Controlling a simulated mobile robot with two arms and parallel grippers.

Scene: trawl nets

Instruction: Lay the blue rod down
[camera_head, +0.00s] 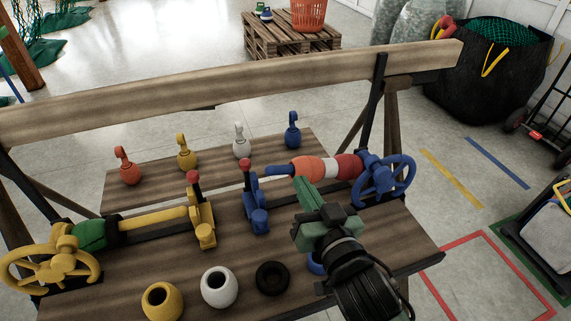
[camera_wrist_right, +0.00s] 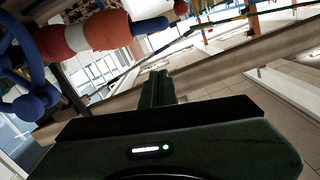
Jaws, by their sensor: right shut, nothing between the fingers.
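The blue rod (camera_head: 279,170) sticks out at the left of a row of orange, white and red floats (camera_head: 330,167). At the right of the floats is the blue handwheel (camera_head: 384,180). The rod also shows in the right wrist view (camera_wrist_right: 150,25), beyond the orange float. Its end is close to the blue post (camera_head: 254,205) with a red-knobbed lever; I cannot tell whether it rests there. My right gripper (camera_head: 302,186) is shut and empty, just in front of the floats; its fingers show in the wrist view (camera_wrist_right: 157,87). My left gripper is not in view.
On the left a yellow rod (camera_head: 153,218) with a green float runs between a yellow handwheel (camera_head: 52,267) and yellow post (camera_head: 202,222). Several coloured hooked weights (camera_head: 241,143) stand behind. A wooden beam (camera_head: 230,88) crosses behind.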

